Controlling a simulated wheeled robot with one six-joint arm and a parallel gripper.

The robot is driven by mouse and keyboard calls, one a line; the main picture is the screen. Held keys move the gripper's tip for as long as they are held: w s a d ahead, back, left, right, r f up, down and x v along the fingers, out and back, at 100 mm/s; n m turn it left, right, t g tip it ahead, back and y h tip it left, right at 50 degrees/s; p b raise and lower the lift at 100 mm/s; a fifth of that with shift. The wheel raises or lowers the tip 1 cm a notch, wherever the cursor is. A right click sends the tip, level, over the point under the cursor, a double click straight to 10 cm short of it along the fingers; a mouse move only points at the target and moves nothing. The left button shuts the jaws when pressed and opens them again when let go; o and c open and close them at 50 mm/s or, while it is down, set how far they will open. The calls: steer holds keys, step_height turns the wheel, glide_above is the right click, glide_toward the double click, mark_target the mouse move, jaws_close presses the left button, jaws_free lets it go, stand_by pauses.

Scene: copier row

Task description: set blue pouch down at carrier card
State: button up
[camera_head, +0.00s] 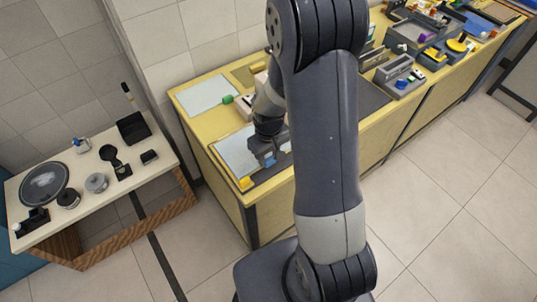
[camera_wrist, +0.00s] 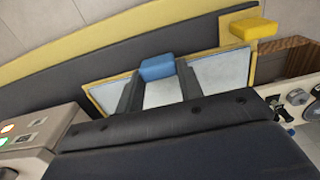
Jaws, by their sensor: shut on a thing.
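My gripper (camera_head: 268,157) is shut on the blue pouch (camera_wrist: 157,67), a small blue block-like thing between the two dark fingertips in the wrist view. In the head view only a bit of the pouch (camera_head: 269,163) shows below the fingers. A pale panel with a yellow border, which looks like the carrier card (camera_wrist: 222,72), lies beneath the fingers; it also shows in the head view (camera_head: 236,150). The pouch appears over the panel's edge in the wrist view. I cannot tell whether it touches the panel.
A yellow block (camera_head: 246,183) sits by the panel's front corner. Another pale sheet (camera_head: 208,95) and a green-knobbed device (camera_head: 243,102) are farther back on the yellow counter. Grey trays (camera_head: 399,77) stand to the right. A separate table (camera_head: 98,205) with several dark items is at left.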

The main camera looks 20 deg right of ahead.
steer(key=o, duration=1)
steer(key=shift+o, duration=0.2)
steer(key=shift+r, duration=0.15)
step_height(320, 180, up, 10)
steer(key=shift+r, duration=0.25)
step_height(320, 180, down, 10)
steer(key=shift+f, duration=0.25)
steer(key=shift+r+p, duration=1.5)
steer(key=shift+p, duration=0.1)
steer(key=shift+f, duration=0.1)
